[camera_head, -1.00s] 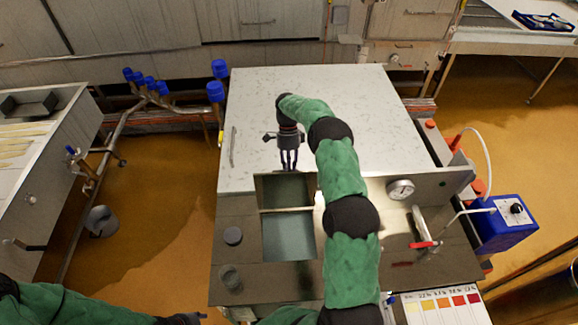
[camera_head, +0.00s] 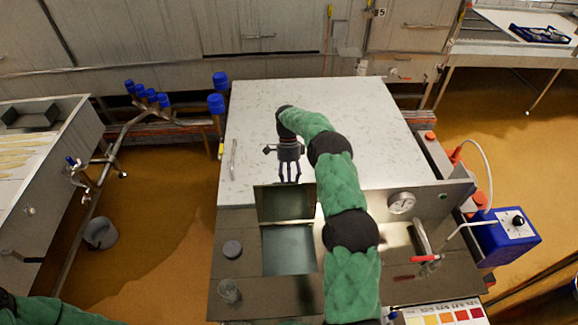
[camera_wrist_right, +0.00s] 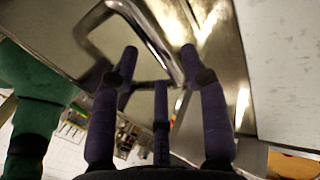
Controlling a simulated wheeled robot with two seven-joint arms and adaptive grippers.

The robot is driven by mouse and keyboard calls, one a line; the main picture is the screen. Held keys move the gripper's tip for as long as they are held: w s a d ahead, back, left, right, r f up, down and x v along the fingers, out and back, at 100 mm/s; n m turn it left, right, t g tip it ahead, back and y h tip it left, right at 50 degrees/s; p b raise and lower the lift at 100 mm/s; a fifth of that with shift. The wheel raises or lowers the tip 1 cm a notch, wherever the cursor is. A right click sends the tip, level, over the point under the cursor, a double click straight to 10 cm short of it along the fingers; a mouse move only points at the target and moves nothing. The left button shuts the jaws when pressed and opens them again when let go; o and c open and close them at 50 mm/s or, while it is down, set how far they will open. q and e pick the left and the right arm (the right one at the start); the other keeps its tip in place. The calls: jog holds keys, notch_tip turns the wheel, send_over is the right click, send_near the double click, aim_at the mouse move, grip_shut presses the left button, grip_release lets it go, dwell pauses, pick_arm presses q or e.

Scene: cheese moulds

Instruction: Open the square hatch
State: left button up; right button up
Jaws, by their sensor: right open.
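The square hatch is in the steel front panel of the white-topped unit. In the head view its lid (camera_head: 286,203) stands raised at the opening's far edge, over the edge of the white top. The opening (camera_head: 290,250) shows a teal-grey inside nearer to me. My right gripper (camera_head: 289,178) is just behind the lid's upper edge, fingers pointing down, open. In the wrist view its spread fingers (camera_wrist_right: 160,62) are close to a bent metal handle (camera_wrist_right: 150,25) on a shiny plate; whether they touch it I cannot tell. My left gripper is out of view.
The white top (camera_head: 355,125) is clear around my right arm. A dial gauge (camera_head: 401,203), a red-tipped lever (camera_head: 424,245) and a blue box (camera_head: 505,240) are to the right. Blue-capped pipes (camera_head: 217,104) stand at the left.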

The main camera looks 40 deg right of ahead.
jog(key=v, duration=1.1)
jog(key=shift+s, duration=0.1)
